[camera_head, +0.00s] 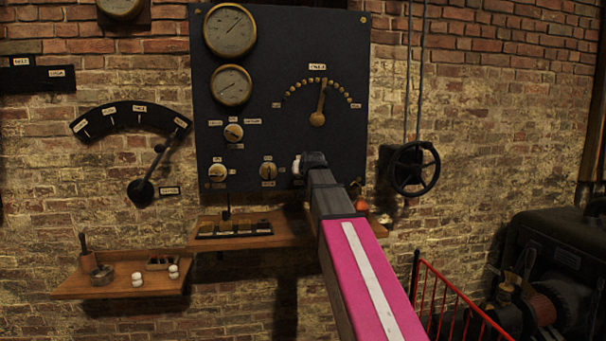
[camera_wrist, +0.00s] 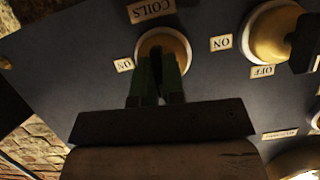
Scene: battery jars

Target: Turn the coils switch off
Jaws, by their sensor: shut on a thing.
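The coils switch (camera_wrist: 180,42) is a round brass-coloured knob on the dark panel, in the upper middle of the wrist view. Its COILS label (camera_wrist: 151,9) reads upside down there, with a small label on either side. My gripper (camera_wrist: 158,62) has its dark green fingers close together on the knob's middle, shut on its handle. The fingers hide the handle, so its exact angle cannot be told. In the head view my gripper (camera_head: 313,160) is at the panel's lower right, and my arm covers most of the switch.
The dark panel (camera_head: 290,60) also carries gauges, a dial and other knobs, one (camera_head: 268,171) close to my gripper. A black handwheel (camera_head: 414,168) is at the right. Wooden shelves (camera_head: 120,284) are below. A red rail (camera_head: 455,290) and a machine (camera_head: 550,270) stand lower right.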

